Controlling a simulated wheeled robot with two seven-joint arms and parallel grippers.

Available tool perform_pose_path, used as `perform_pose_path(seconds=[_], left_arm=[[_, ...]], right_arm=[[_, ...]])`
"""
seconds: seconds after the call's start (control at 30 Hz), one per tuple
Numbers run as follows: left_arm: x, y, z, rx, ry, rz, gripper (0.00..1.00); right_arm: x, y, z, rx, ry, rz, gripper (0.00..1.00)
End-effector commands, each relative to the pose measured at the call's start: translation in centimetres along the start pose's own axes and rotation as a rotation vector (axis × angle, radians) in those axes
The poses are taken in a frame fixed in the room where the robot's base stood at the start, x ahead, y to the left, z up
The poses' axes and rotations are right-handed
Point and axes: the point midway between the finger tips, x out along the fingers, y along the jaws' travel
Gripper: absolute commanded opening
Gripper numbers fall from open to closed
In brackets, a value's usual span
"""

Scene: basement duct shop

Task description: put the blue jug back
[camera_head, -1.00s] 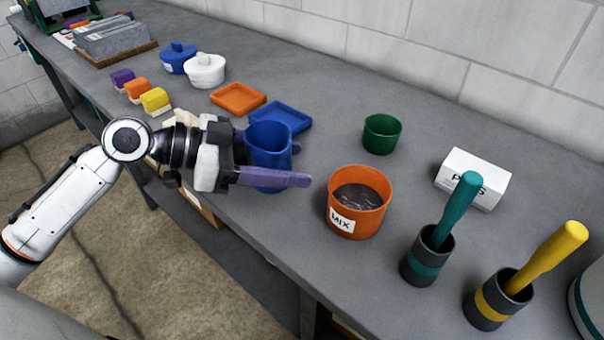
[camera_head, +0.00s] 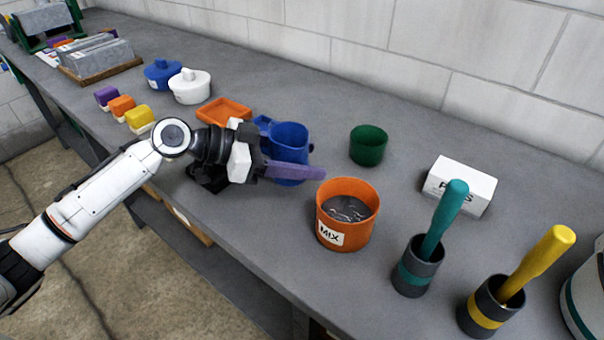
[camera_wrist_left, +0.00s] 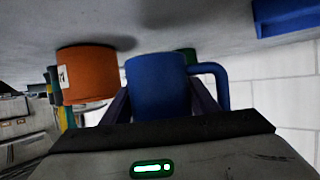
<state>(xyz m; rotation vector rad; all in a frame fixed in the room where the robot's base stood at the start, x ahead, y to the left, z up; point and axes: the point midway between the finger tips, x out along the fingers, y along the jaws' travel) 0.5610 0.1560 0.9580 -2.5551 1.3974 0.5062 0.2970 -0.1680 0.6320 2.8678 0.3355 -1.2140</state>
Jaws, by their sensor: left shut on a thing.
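The blue jug (camera_head: 289,140) is held in my left gripper (camera_head: 290,168), whose purple fingers close around its sides. The jug looks about upright; whether its base touches the bench is hidden. In the left wrist view the jug (camera_wrist_left: 157,88) stands between the fingers, its handle (camera_wrist_left: 215,75) to the right. A blue tray (camera_head: 263,121) lies behind the gripper, mostly hidden by the jug and hand; its edge also shows in the left wrist view (camera_wrist_left: 285,18). My right gripper is out of view.
An orange MIX tub (camera_head: 333,230) stands just right of the fingertips. A green cup (camera_head: 368,146) is behind it. An orange tray (camera_head: 223,110) and white lidded pot (camera_head: 190,88) are left.

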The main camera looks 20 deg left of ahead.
Motion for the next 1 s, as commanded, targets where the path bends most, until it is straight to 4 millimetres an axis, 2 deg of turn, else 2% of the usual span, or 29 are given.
perform_pose_path(seconds=[0.3, 0.73, 0.77, 0.8, 0.87, 1.0], left_arm=[[1.4, 0.1, 3.4, -0.001, 0.0, 0.001, 0.29], [1.7, 0.0, 4.1, 0.001, 0.001, 0.0, 0.29], [1.6, 0.0, 4.0, 0.001, 0.0, 0.0, 0.59], [1.6, 0.1, 4.0, 0.001, 0.0, 0.001, 0.66], [1.6, 0.1, 4.0, 0.001, 0.0, 0.001, 0.73], [1.6, 0.0, 4.0, 0.001, 0.0, 0.0, 0.73]], right_arm=[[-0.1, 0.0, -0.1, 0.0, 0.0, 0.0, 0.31], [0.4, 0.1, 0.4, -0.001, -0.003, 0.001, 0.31], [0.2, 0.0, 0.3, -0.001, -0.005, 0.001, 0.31], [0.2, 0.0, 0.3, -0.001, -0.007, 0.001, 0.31], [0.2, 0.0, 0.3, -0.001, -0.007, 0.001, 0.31], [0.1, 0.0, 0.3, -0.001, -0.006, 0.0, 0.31]])
